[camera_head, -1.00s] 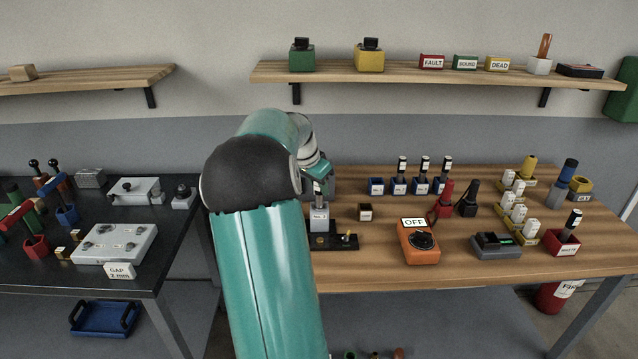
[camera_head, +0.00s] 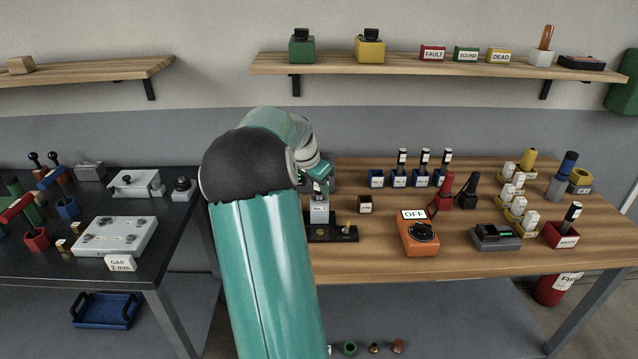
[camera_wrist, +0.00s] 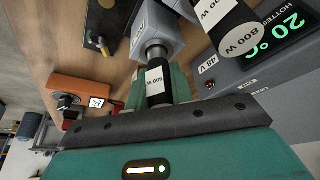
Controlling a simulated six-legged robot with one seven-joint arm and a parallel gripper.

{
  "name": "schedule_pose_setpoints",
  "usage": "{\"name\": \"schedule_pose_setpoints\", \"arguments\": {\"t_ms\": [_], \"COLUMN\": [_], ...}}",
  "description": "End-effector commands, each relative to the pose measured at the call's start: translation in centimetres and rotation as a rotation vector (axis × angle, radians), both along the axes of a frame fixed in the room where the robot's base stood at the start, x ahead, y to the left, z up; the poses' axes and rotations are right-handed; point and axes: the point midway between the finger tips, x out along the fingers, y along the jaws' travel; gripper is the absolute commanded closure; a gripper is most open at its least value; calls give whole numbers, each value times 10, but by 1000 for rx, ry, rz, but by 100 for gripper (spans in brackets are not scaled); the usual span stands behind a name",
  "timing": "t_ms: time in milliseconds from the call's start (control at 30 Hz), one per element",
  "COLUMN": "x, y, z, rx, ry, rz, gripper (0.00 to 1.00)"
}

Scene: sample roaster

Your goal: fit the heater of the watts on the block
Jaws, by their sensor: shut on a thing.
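My gripper (camera_wrist: 160,98) is shut on a black heater (camera_wrist: 155,76) with a white wattage label; I cannot read its number surely. In the wrist view the heater's far end meets a metal collar on the grey block (camera_wrist: 168,33); I cannot tell how deep it sits. In the head view the block (camera_head: 319,214) stands on a black base (camera_head: 338,234), with my gripper (camera_head: 319,174) just above it. Another black part labelled 800 W (camera_wrist: 238,36) is close by at the upper right of the wrist view.
A grey unit with a green 20 °C display (camera_wrist: 282,38) is beside the block. An orange OFF switch box (camera_head: 418,235) stands to the right. Blue holders with heaters (camera_head: 421,179) are behind, and a red holder (camera_head: 567,235) is far right. Bare wood lies in front.

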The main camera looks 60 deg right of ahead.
Motion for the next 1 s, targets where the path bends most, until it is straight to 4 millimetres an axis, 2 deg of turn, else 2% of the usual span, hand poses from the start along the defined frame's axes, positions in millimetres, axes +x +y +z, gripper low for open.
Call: {"name": "schedule_pose_setpoints", "arguments": {"t_ms": [300,333,433,467,767,867,1000], "x": [0,0,0,0,0,1,5], "y": [0,0,0,0,1,3,11], "z": [-8,-9,-8,-8,-8,-1,19], "rx": [-1,-1,-1,-1,0,0,-3], "ry": [-1,-1,-1,-1,0,-1,-2], "rz": [0,0,0,0,0,1,3], "gripper": [100,75,56,52,52,52,52]}}
